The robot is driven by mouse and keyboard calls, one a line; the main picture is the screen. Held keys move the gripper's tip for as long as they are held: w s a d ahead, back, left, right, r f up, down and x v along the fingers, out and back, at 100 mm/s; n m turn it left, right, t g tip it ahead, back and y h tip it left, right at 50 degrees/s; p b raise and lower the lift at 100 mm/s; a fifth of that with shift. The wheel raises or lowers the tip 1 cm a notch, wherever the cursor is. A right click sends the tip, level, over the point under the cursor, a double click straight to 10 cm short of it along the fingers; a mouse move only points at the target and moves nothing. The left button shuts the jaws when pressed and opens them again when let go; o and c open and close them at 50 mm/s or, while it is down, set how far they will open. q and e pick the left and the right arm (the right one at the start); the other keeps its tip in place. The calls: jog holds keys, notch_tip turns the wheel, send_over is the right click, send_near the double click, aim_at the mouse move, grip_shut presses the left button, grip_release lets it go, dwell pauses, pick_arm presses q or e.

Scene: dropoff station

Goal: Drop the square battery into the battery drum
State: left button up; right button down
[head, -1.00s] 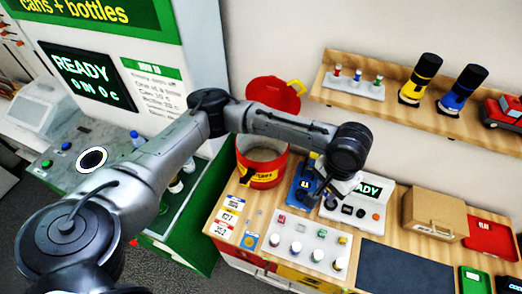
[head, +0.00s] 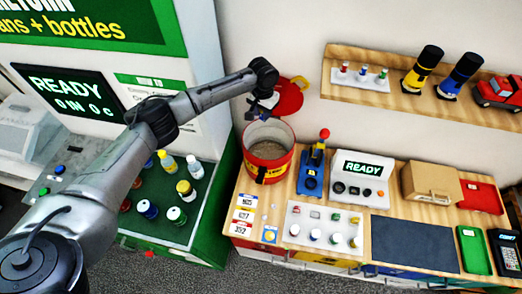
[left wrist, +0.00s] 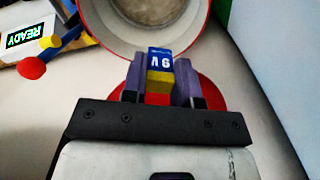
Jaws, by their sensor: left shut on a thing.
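The square battery (left wrist: 159,62), a blue block marked 9V with yellow and red below, is held between the fingers of my left gripper (left wrist: 158,80). In the head view my left gripper (head: 262,106) is above the back rim of the battery drum, on the wall side; the battery is hard to make out there. The battery drum (head: 285,166) is a red open bin with a yellow label at the left end of the wooden counter. In the left wrist view the battery's end overlaps the drum's near rim (left wrist: 196,35). My right gripper is not in view.
A red lid (head: 287,97) with a yellow handle stands behind the drum. A white tray (head: 300,239) with small cells lies in front. Bottles stand at left.

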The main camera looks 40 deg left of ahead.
pick_arm(q)
jog(key=shift+w+d+m, duration=0.25)
jog(key=shift+w+m, duration=0.1)
jog(key=shift+m, duration=1.15)
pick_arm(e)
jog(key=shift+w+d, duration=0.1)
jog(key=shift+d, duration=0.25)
